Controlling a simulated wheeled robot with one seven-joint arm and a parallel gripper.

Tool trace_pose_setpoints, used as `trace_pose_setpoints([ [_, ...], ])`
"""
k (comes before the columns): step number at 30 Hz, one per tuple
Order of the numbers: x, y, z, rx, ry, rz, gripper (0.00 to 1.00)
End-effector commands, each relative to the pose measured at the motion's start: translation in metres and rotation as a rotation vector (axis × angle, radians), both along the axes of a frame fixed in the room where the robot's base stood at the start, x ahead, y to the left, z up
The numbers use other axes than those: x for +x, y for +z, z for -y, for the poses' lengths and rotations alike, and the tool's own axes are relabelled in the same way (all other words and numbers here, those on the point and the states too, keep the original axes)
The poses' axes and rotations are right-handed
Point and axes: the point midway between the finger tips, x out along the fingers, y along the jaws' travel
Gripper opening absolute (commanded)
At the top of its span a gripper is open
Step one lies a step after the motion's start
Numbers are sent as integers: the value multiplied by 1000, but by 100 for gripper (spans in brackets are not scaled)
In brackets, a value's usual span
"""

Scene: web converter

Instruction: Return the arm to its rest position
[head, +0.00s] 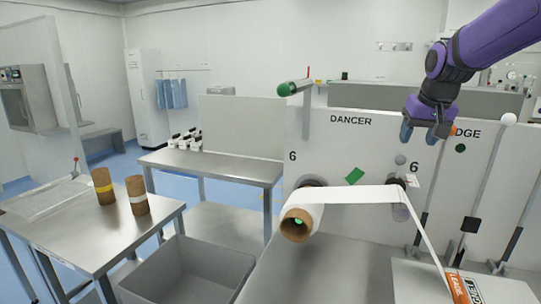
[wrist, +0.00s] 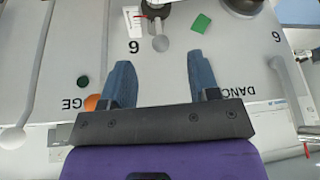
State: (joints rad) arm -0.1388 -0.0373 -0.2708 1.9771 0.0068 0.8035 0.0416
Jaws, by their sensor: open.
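My purple arm (head: 490,38) reaches in from the upper right in the head view. My gripper (head: 426,134) hangs in front of the white machine panel, to the right of the word DANCER and partly over the lettering beside it. In the wrist view my gripper (wrist: 158,80) shows two blue fingers spread apart with nothing between them. The panel (wrist: 155,75) fills most of that view, upside down. The fingers appear apart from the panel, though the exact gap cannot be told.
A white web roll (head: 310,212) with a brown core sits on the machine, its strip running right. A grey bin (head: 185,270) stands below. Brown cores (head: 103,186) stand on the left steel table (head: 75,235). Another table (head: 225,168) is behind. A green-ended bar (head: 290,88) juts out.

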Motion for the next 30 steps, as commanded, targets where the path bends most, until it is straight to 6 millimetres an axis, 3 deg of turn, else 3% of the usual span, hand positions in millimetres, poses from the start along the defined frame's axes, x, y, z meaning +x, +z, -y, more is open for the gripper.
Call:
trace_pose_setpoints([
  [3, -43, 11, -9, 19, 24, 14, 56],
  [11, -131, 17, -32, 32, 82, 34, 56],
  [21, -238, -3, -57, 1, 145, 55, 56],
  [25, -267, -15, -63, -17, 159, 60, 56],
  [30, -287, -25, -67, -33, 169, 63, 56],
])
